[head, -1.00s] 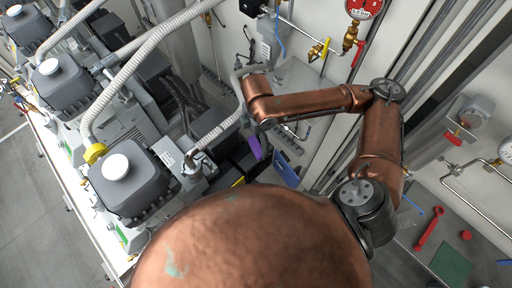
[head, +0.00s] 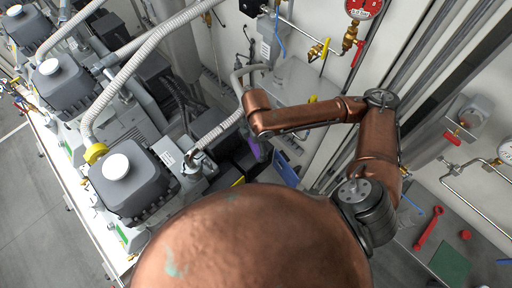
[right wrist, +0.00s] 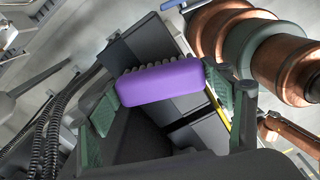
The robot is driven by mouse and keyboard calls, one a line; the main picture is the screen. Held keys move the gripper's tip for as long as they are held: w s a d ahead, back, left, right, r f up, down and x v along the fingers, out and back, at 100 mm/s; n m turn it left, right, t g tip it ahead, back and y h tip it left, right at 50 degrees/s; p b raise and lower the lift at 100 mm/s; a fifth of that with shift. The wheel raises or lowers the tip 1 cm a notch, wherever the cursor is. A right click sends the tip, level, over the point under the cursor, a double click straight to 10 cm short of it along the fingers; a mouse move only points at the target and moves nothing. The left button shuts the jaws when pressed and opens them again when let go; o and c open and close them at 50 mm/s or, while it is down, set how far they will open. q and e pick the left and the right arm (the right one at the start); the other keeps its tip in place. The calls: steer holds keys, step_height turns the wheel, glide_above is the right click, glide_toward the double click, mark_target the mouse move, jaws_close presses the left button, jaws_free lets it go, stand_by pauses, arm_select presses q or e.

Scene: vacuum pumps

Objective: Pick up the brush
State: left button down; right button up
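The brush is a purple block with a row of pale grey bristles along its top edge, in the middle of the right wrist view (right wrist: 160,84). In the head view a sliver of purple (head: 254,150) shows just below my right wrist. My right gripper (right wrist: 163,92) has its green-padded fingers spread wide, one on each side of the brush near its ends. I cannot tell whether the pads touch it. In the head view the gripper is mostly hidden by my own arm. My left gripper is not in view.
Grey vacuum pumps (head: 132,182) with ribbed hoses stand on the left. A dark box (right wrist: 155,45) lies behind the brush. A blue item (head: 286,172) is to the right of it. A red wrench (head: 428,228) and a green plate (head: 451,262) lie at far right.

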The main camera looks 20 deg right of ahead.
steer(key=c, duration=0.8)
steer(key=shift+r, duration=0.1)
